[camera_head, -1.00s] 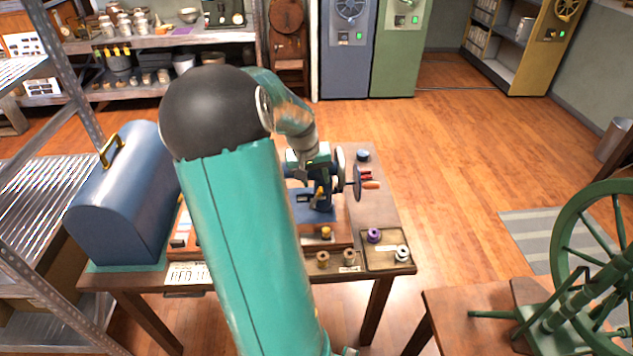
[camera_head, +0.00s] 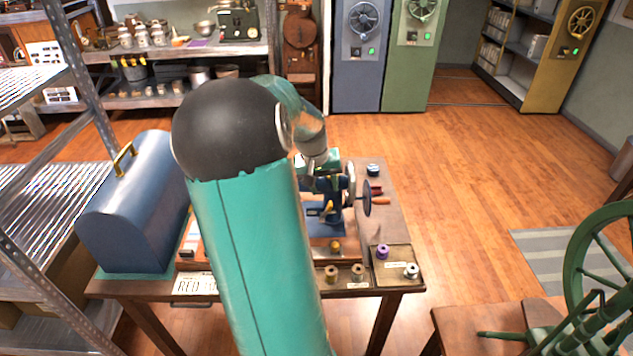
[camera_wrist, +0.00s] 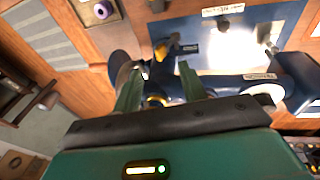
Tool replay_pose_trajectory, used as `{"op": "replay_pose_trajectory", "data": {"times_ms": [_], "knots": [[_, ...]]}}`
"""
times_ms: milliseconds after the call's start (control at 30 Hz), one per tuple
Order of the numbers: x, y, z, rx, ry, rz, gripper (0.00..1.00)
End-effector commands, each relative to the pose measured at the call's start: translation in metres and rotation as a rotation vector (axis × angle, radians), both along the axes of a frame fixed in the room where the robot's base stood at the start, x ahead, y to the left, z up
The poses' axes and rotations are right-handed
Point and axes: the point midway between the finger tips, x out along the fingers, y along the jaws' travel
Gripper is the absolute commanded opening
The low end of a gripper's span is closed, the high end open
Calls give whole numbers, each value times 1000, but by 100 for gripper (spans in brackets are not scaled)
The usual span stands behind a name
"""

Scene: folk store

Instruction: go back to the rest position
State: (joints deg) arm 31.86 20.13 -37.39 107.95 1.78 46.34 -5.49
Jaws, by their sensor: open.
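My gripper (camera_wrist: 160,88) is open in the wrist view, its two green fingers apart with nothing held between them. Past the fingers lies the dark blue sewing machine (camera_wrist: 235,86), close to them; I cannot tell whether they touch it. In the head view my teal arm runs up the middle and bends down toward the sewing machine (camera_head: 327,212) on the wooden table (camera_head: 397,212). My fingertips cannot be made out in the head view.
A blue domed case (camera_head: 130,215) stands at the table's left. A tray (camera_head: 400,252) with spools, one purple (camera_head: 382,251), is at its front right. A metal shelf (camera_head: 85,95) stands left, a green spinning wheel (camera_head: 575,250) right. Open floor (camera_head: 460,165) lies right of the table.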

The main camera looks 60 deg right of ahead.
Motion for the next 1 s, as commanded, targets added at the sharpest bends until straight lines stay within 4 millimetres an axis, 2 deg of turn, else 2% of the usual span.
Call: {"op": "replay_pose_trajectory", "data": {"times_ms": [333,467,567,700,800,900,1000], "knots": [[1,1,0,0,-2,1,42],[18,17,7,8,-31,37,42],[47,50,21,22,-84,108,42],[94,122,48,49,-173,257,42],[117,178,67,64,-227,370,42],[131,235,86,73,-275,486,42],[136,291,102,77,-313,606,42]]}}
